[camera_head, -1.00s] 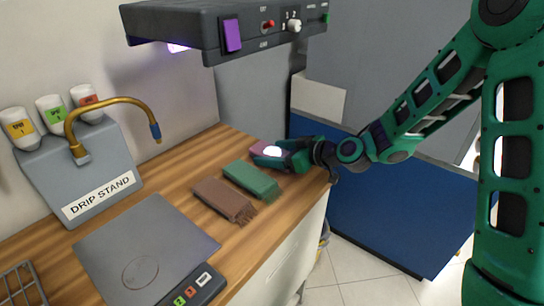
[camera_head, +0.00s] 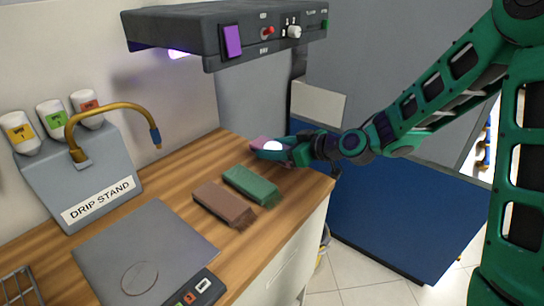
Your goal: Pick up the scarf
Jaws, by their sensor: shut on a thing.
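A pink-purple folded scarf (camera_head: 262,142) is at the far right end of the wooden counter, between the fingers of my gripper (camera_head: 268,149). The gripper is shut on it; the fingers and a bright white spot hide much of it. I cannot tell how far it is above the counter. A green folded scarf with a fringe (camera_head: 250,184) lies flat on the counter just in front. A brown folded scarf with a fringe (camera_head: 222,202) lies beside the green one, nearer and to the left.
A dark lamp unit (camera_head: 230,30) overhangs the counter. A drip stand (camera_head: 85,180) with a brass tap (camera_head: 110,102) and bottles stands left. A grey scale (camera_head: 145,250) is in front. The wooden counter (camera_head: 285,215) ends at the right; a blue panel (camera_head: 400,220) lies beyond.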

